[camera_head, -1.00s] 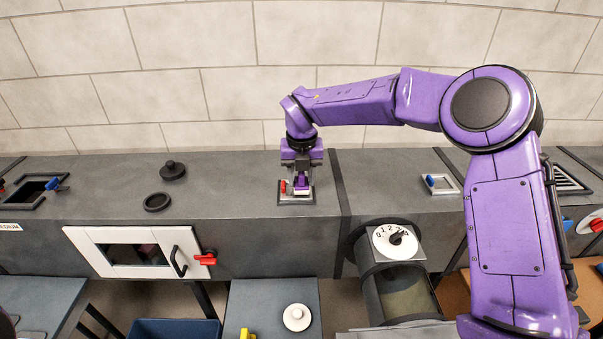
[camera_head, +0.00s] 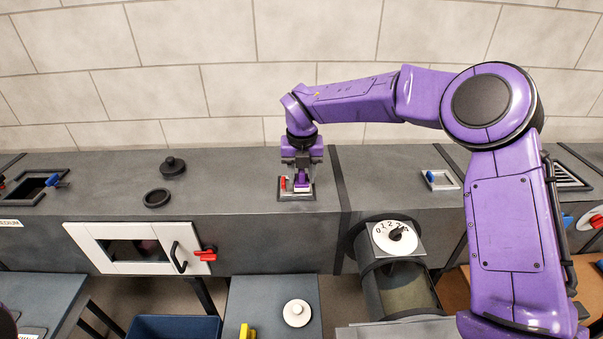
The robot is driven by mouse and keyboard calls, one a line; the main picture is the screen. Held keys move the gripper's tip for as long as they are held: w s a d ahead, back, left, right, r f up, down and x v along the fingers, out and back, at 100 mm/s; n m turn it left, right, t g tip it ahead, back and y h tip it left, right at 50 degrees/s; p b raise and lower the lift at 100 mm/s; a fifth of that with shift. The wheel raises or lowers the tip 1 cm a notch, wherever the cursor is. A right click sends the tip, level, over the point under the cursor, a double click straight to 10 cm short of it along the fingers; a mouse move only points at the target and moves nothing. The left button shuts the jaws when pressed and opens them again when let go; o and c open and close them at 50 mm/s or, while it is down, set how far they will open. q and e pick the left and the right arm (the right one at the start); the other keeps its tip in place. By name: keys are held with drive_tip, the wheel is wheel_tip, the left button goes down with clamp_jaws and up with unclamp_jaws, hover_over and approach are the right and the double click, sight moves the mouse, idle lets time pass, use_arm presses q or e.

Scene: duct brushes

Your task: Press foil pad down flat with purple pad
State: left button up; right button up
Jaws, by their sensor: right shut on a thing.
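My right gripper (camera_head: 302,170) points down over a small framed opening (camera_head: 297,196) on top of the grey duct. It is shut on the purple pad (camera_head: 302,184), which sits low within the frame, beside a small red lever (camera_head: 284,182). The foil pad cannot be made out; the gripper and purple pad cover most of the opening. I cannot tell whether the purple pad touches anything below it. My left gripper is not in view.
The grey duct (camera_head: 235,185) runs across the view. A black knobbed lid (camera_head: 172,165) and a black ring (camera_head: 157,198) lie to the left. Another framed opening (camera_head: 440,180) with a blue lever is to the right. A white-framed door (camera_head: 138,248) is on the duct's front.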

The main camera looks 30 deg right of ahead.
drive_tip(key=shift+f, duration=0.4)
idle(0.7)
wheel_tip(320, 180, up, 7)
drive_tip(key=p, duration=0.5)
drive_tip(key=shift+r, duration=0.1)
drive_tip(key=shift+w+f+b, duration=0.1)
drive_tip(key=shift+f+b, duration=0.55)
drive_tip(key=shift+f, duration=0.1)
drive_tip(key=f+b, duration=0.2)
drive_tip(key=f, duration=0.1)
drive_tip(key=w+f+b, duration=0.1)
drive_tip(key=shift+d+f, duration=0.3)
drive_tip(key=shift+f, duration=0.05)
drive_tip(key=shift+r, duration=0.1)
